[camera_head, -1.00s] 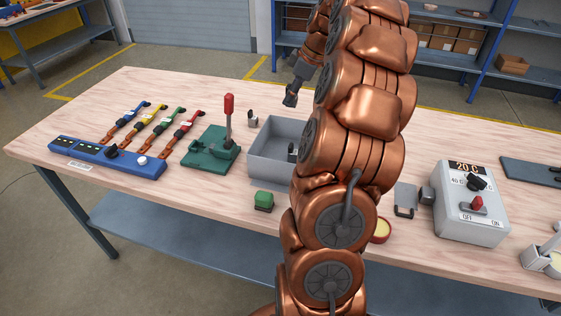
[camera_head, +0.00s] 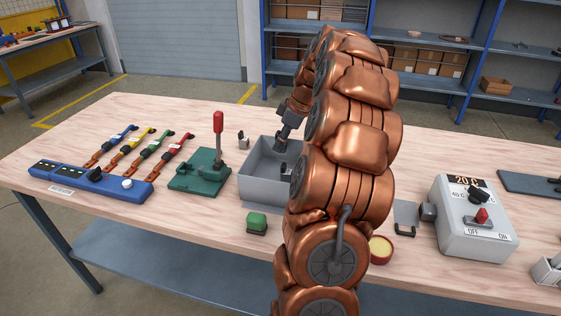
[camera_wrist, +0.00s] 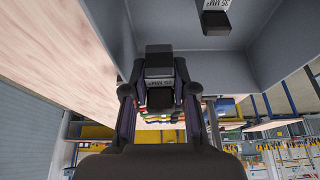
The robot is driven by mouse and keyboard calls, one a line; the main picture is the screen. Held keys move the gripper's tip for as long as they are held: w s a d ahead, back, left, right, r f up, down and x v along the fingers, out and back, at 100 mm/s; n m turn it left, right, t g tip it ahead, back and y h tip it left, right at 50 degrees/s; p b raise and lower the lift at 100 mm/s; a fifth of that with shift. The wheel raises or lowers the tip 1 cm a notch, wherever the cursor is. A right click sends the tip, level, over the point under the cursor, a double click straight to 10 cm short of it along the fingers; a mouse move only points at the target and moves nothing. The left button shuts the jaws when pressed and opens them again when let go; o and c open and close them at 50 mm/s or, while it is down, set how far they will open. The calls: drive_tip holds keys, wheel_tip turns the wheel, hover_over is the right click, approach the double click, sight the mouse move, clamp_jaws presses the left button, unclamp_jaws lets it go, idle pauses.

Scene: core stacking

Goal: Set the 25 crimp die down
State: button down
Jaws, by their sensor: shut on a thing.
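My gripper (camera_head: 283,139) is over the grey open tray (camera_head: 262,187) in the head view, its tip low near the tray's far side. In the wrist view my gripper (camera_wrist: 159,82) is shut on a small dark block with a pale label, the held crimp die (camera_wrist: 158,62). The label's number is too small to read surely. A second dark labelled die (camera_wrist: 215,22) lies in the tray, apart from the held one. It also shows in the head view (camera_head: 284,168). My arm hides the tray's right part.
A small dark block (camera_head: 243,142) stands on the table behind the tray. A green press with a red lever (camera_head: 202,175) is left of the tray, a green block (camera_head: 257,222) in front. A grey control box (camera_head: 470,220) stands at right.

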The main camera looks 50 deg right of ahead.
sight(276, 167)
drive_tip(key=shift+f+p, duration=0.45)
drive_tip(key=shift+f, duration=2.7)
drive_tip(key=shift+f, duration=0.25)
drive_tip(key=c, duration=1.2)
unclamp_jaws()
drive_tip(key=shift+r, duration=0.1)
drive_tip(key=shift+r, duration=0.2)
drive_tip(key=b+v, duration=0.2)
drive_tip(key=v, duration=0.9)
drive_tip(key=shift+s+r, duration=0.2)
drive_tip(key=shift+r, duration=0.15)
